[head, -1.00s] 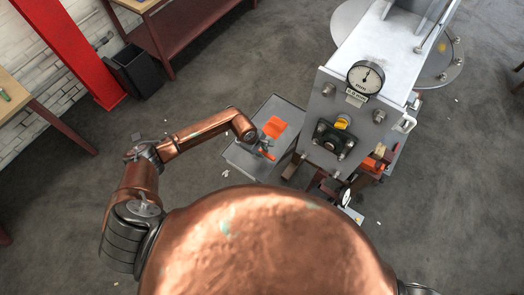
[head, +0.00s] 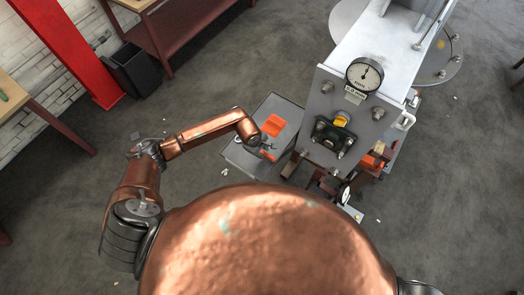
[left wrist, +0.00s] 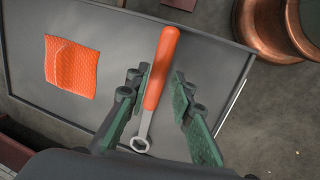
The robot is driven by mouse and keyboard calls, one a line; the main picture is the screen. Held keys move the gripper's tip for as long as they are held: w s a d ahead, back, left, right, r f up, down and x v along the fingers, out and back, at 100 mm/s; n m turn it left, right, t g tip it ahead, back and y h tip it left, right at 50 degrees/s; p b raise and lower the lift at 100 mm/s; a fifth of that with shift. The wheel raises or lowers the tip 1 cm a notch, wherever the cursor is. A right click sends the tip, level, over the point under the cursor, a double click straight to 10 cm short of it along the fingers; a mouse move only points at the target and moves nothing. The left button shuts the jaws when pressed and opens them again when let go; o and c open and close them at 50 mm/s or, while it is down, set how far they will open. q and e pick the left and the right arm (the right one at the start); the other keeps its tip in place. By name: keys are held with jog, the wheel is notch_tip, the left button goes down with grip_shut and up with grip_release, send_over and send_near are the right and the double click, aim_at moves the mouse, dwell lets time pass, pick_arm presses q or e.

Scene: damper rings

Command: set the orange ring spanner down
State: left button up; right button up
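The orange ring spanner (left wrist: 160,72) has an orange handle and a bare metal ring end. In the left wrist view it appears to lie on the grey tray (left wrist: 215,62), ring end toward me. My left gripper (left wrist: 160,95) is open, with one dark green finger on each side of the spanner. The left finger is close beside the handle; a clear gap shows at the right finger. In the head view the left gripper (head: 269,147) is low over the tray (head: 240,158), with part of the orange handle (head: 268,157) showing. My right gripper is not in view.
An orange textured pad (left wrist: 70,68) lies on the tray, left of the spanner. A grey machine (head: 350,105) with a dial gauge (head: 365,75) stands right of the tray. A black bin (head: 134,70) stands at the upper left. Open floor lies left of the tray.

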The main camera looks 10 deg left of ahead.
pick_arm(q)
jog(key=shift+o, duration=0.3)
jog(key=o, duration=0.5)
jog(key=shift+r, duration=0.1)
jog(key=v, duration=1.1)
jog(key=shift+s+a+r, duration=0.15)
jog(key=shift+r, duration=0.2)
dwell(0.3)
